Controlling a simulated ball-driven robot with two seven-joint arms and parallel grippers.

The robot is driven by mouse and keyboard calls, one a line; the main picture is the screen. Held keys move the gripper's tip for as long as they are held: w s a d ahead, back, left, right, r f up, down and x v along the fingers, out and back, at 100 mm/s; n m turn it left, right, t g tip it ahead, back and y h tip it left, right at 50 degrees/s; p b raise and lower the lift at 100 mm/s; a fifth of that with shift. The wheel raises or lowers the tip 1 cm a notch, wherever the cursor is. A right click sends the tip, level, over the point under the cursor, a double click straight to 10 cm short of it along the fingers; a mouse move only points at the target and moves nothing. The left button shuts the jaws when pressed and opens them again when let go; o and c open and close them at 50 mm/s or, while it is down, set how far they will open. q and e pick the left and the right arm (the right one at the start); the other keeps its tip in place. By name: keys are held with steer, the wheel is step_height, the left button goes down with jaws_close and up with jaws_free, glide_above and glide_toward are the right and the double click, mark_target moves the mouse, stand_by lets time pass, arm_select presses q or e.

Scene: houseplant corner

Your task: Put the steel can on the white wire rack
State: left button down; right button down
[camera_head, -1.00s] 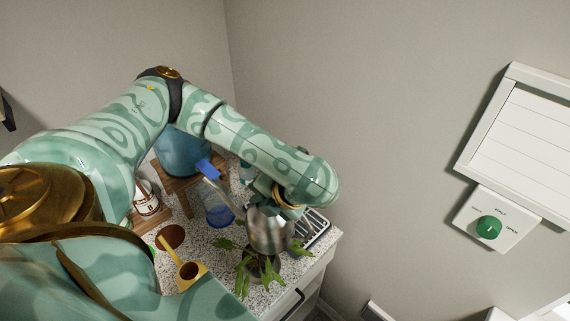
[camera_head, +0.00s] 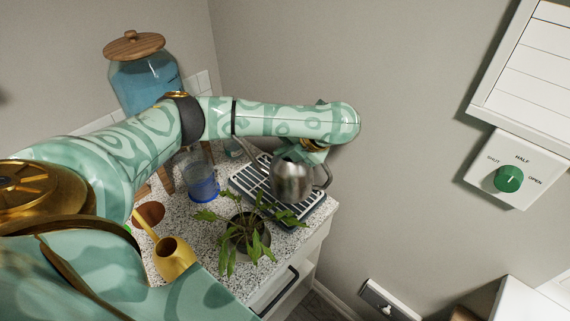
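The steel can (camera_head: 291,181) is a rounded metal watering can with a thin spout on its left and a handle on its right. My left gripper (camera_head: 318,158) is at the handle side and appears shut on it, its fingers mostly hidden by the can and my arm. The can looks upright and overlaps the right part of the white wire rack (camera_head: 247,182), a slatted rack over a dark tray on the speckled counter. I cannot tell whether the can is touching the rack. My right gripper is not in view.
A potted plant (camera_head: 247,235) stands just in front of the rack, its leaves reaching the rack's edge. A blue-based clear jug (camera_head: 203,184) is left of the rack. A yellow watering can (camera_head: 173,256) is front left. A large glass dispenser (camera_head: 143,80) stands behind my arm.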

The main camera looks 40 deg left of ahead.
arm_select(q)
step_height(320, 180, down, 4)
steer(key=shift+w+r+b, duration=0.1)
steer(key=shift+r+b, duration=0.15)
steer(key=shift+b, duration=0.75)
steer(key=shift+r, duration=0.2)
steer(key=c, duration=1.6)
jaws_free()
steer(key=shift+f, duration=0.1)
steer(key=p+v, duration=0.7)
steer(key=v, duration=0.5)
steer(key=shift+p, duration=0.4)
